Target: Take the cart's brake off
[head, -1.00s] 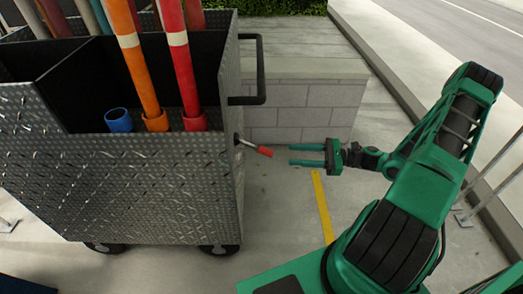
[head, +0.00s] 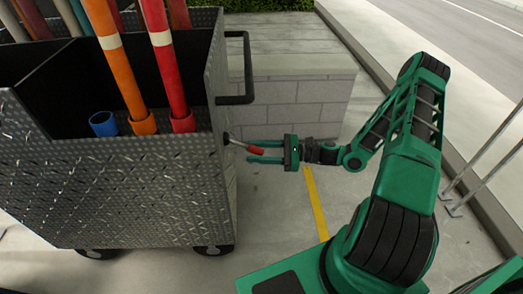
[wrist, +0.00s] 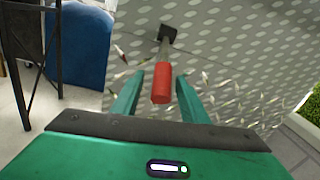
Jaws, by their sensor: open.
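The cart (head: 130,190) is a grey diamond-plate box on dark wheels at the left of the head view. Its brake lever has a red grip (head: 255,149) on a metal rod that sticks out from the cart's right side. In the wrist view the red grip (wrist: 161,83) points toward me, with its rod running to a dark mount (wrist: 168,33) on the plate. My gripper (head: 265,152) is open, its green fingers pointing at the cart. The grip's near end lies between or just above the fingertips; I cannot tell whether they touch it.
A black handle (head: 247,70) juts from the cart above the lever. Orange (head: 120,75) and red (head: 166,70) tubes stand in the cart. A low block wall (head: 295,105) is behind. The pavement right of the cart, with a yellow stripe (head: 316,203), is clear.

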